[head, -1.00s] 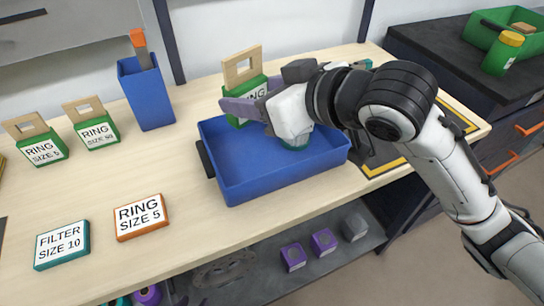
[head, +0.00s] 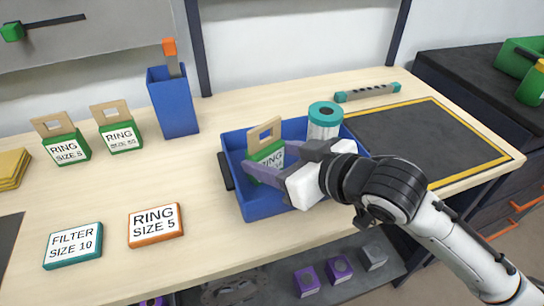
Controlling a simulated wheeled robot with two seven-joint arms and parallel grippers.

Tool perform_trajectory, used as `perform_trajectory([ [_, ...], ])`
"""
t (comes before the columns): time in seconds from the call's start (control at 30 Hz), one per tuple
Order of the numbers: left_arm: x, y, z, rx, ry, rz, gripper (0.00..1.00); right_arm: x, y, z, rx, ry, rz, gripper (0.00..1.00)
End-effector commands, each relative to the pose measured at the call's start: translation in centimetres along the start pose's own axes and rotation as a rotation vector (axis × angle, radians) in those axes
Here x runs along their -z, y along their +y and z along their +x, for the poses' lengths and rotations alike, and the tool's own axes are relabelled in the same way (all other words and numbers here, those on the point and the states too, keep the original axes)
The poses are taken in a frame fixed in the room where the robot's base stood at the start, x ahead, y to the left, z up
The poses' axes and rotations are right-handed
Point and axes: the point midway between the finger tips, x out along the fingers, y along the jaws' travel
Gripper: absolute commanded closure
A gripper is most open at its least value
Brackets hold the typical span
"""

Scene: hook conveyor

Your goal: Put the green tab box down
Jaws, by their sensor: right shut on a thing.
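The green tab box (head: 268,153) has a wooden loop tab on top and a white label partly reading RING. My right gripper (head: 266,166) is shut on it, with its purple-grey fingers across the label side. The box is upright at the left part of the blue tray (head: 272,205), its lower part inside the tray's outline. Whether its bottom touches the tray floor is hidden by the fingers and the tray wall. My left gripper is not in view.
A white canister with a teal lid (head: 324,118) stands in the tray's back right. Two similar green tab boxes (head: 68,148) (head: 121,136), a blue holder (head: 174,105) and two labelled blocks (head: 73,243) (head: 156,225) are to the left. A yellow-edged dark mat (head: 430,135) is clear.

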Motion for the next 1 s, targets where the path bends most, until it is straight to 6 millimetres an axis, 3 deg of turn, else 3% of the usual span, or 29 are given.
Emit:
perform_trajectory([
  [0.17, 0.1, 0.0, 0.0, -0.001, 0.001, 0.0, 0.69, -0.3, 0.0, 0.1, 0.0, -0.001, 0.001, 0.67],
  [0.2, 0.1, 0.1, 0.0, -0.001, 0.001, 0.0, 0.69, -0.3, 0.0, 0.1, 0.0, -0.001, 0.0, 0.38],
  [0.3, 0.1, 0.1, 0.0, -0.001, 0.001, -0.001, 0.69, -0.3, 0.0, 0.1, 0.0, -0.001, 0.0, 0.26],
  [0.67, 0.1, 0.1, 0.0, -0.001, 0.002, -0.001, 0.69, 0.2, 0.0, -0.2, 0.0, 0.001, -0.001, 0.26],
  [0.77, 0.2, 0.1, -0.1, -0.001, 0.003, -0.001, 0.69, 0.1, 0.0, -1.6, 0.0, 0.0, 0.0, 0.26],
  [1.0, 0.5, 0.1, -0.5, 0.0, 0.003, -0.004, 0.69, 0.1, 0.1, -7.2, -0.002, -0.001, -0.003, 0.26],
])
